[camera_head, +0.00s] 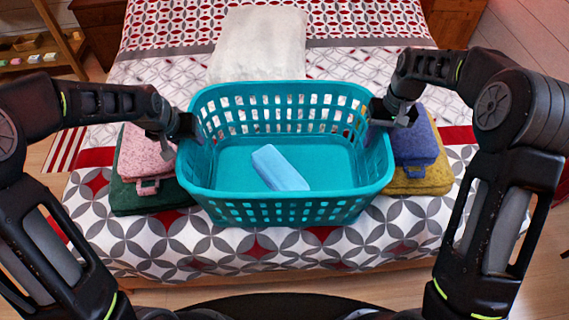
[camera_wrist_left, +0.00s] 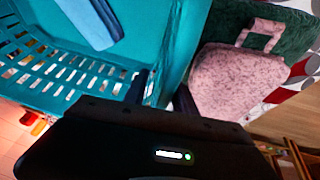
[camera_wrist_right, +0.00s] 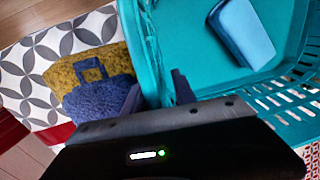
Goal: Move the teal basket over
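The teal basket (camera_head: 285,210) is over the patterned bed, upright, with open holes in its sides. A light-blue block-shaped item (camera_head: 280,168) lies inside on its floor. My left gripper (camera_head: 187,128) is at the basket's left rim, its fingers on either side of the wall; in the left wrist view the basket wall (camera_wrist_left: 178,50) fills the gap between them. My right gripper (camera_head: 382,119) is at the right rim in the same way; in the right wrist view the wall (camera_wrist_right: 150,60) lies between its fingers. Both look shut on it. Contact under the basket is hidden.
A pink folded item (camera_head: 146,152) on a dark green one (camera_head: 130,198) lies left of the basket. A blue folded item (camera_head: 416,146) on a mustard one (camera_head: 425,183) lies right. A white folded cloth (camera_head: 258,42) is behind. Bare bed (camera_head: 250,250) shows in front.

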